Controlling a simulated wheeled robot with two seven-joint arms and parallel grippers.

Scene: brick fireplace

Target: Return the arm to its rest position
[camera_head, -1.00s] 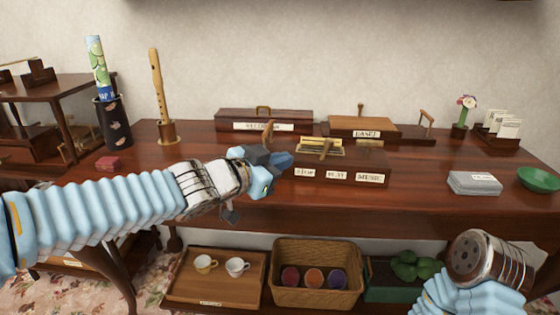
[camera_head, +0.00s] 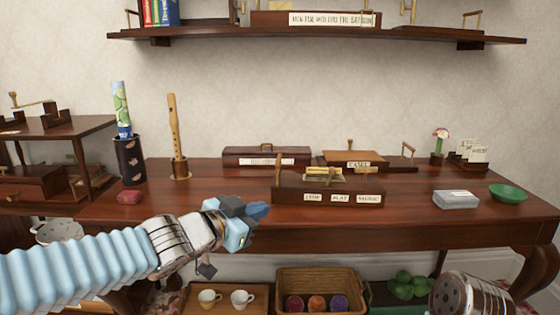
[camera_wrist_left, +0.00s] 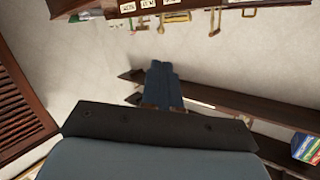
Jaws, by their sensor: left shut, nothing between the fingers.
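My left gripper (camera_head: 257,211) reaches in from the left on its light blue ribbed arm, in front of the front edge of the dark wooden table (camera_head: 420,207). Its dark blue fingers are shut with nothing between them.
A wooden box with several labels (camera_head: 328,193) stands right of the left gripper. A wooden flute (camera_head: 174,130) stands upright on the table. A shelf (camera_head: 240,34) hangs above. A wicker basket (camera_head: 320,275) and a tray with two cups (camera_head: 225,308) sit below.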

